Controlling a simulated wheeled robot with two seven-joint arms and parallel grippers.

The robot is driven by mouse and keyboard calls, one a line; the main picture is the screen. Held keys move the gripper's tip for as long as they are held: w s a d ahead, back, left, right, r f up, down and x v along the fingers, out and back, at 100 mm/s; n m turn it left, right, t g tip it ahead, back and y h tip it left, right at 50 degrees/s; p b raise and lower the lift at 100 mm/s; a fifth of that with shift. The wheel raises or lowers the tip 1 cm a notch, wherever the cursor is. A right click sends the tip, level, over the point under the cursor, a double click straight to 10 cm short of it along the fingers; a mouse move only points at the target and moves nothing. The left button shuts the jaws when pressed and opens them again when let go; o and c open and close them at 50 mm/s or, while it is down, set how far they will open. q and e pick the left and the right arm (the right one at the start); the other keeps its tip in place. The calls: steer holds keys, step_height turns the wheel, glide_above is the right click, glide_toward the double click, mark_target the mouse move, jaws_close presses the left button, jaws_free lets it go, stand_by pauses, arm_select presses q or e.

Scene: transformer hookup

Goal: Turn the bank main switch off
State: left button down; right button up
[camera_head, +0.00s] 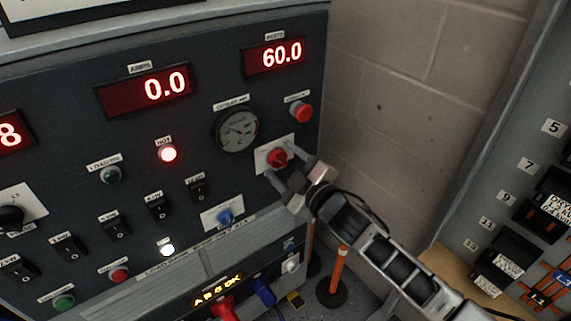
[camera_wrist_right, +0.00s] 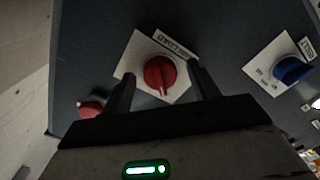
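The red rotary knob (camera_head: 278,157) sits on a white plate at the right of the dark panel. In the right wrist view the red knob (camera_wrist_right: 160,74) shows with a label that seems to read "LOAD BANK", mirrored or turned over. My right gripper (camera_head: 292,170) is at this knob, its two fingers (camera_wrist_right: 161,88) apart on either side of it. I cannot tell whether the fingers touch the knob. My left gripper is in neither view.
A red push button (camera_head: 301,111) is above the knob, and a blue knob (camera_head: 226,216) is below left. A round gauge (camera_head: 237,131) is to the left. Displays read 0.0 (camera_head: 150,90) and 60.0 (camera_head: 274,57). A red lamp (camera_head: 167,154) is lit. An orange post (camera_head: 338,269) stands below my right arm.

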steer(key=shift+s, duration=0.1)
steer(key=b+v, duration=0.1)
steer(key=v, duration=1.4)
steer(key=shift+s+d, duration=0.3)
steer(key=s+d+f+m+g+h, duration=0.2)
steer(key=s+f+m+h, duration=0.1)
steer(key=s+f+m, duration=0.4)
steer(key=s+d+f+m+g+h, duration=0.2)
steer(key=s+f+m, duration=0.4)
steer(key=f, duration=0.4)
steer(key=s+d+h, duration=0.1)
steer(key=h, duration=0.1)
steer(key=shift+f+m+h, duration=0.3)
steer(key=shift+m, duration=0.1)
steer(key=shift+s, duration=0.1)
